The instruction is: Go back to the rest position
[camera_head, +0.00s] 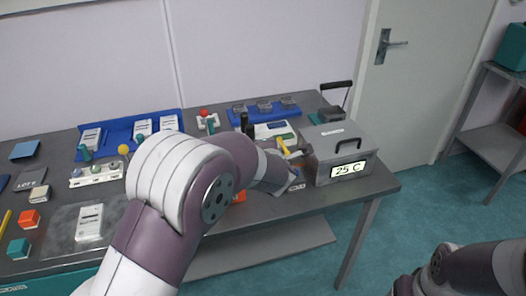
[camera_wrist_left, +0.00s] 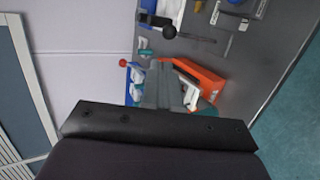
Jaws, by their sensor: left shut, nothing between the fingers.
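My left arm (camera_head: 190,190) comes in from the lower left of the head view and reaches over the grey bench. Its forearm hides most of the hand, which lies beside the grey box with the 25 C display. In the left wrist view my left gripper (camera_wrist_left: 163,88) is shut, with nothing between its fingers. An orange object (camera_wrist_left: 205,82) shows just beyond the fingers. I cannot tell whether they touch. Part of my right arm (camera_head: 470,268) shows at the lower right of the head view, away from the bench; its gripper is not visible.
The grey box (camera_head: 340,152) with a black handle stands at the bench's right end. A blue tray (camera_head: 118,132) with white packs lies at the back left. Orange and teal blocks lie at the far left. A shelf (camera_head: 497,142) stands right of the door; open floor lies between.

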